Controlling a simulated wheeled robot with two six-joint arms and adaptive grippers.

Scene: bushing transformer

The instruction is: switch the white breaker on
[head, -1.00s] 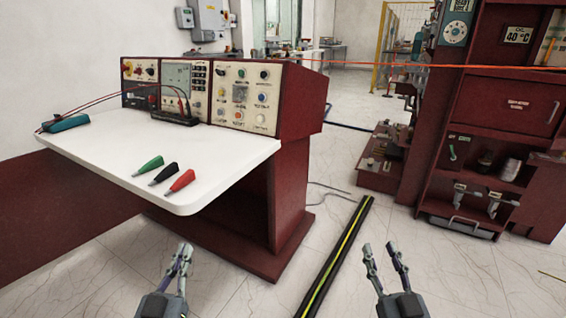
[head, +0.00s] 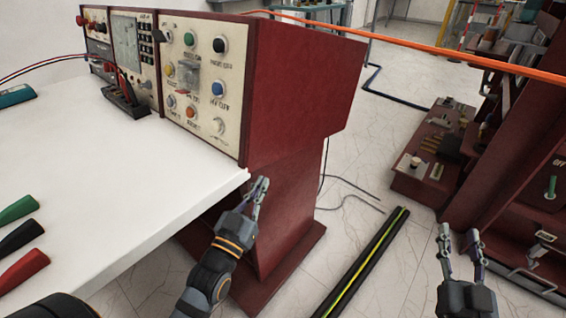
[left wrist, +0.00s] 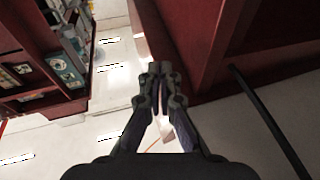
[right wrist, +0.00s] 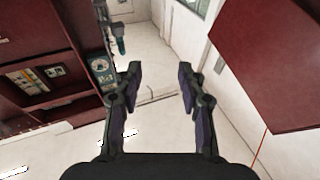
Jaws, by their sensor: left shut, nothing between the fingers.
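The cream control panel (head: 205,48) on the dark red console carries several coloured round buttons. A white round knob (head: 218,127) is at its lower right, and a greyish block (head: 187,75) is in its middle. I cannot tell which of these is the white breaker or its position. My left gripper (head: 263,182) is shut and empty, beside the tabletop's right corner, below and right of the panel. Its closed fingertips show in the left wrist view (left wrist: 160,67). My right gripper (head: 459,232) is open and empty over the floor at right; its spread fingers show in the right wrist view (right wrist: 160,68).
The white tabletop (head: 120,185) extends left of the panel, with green (head: 18,209), black (head: 20,237) and red (head: 24,270) clips. An orange cable (head: 420,47) crosses the back. A black-yellow floor strip (head: 362,262) lies between my arms. A dark red rack stands right.

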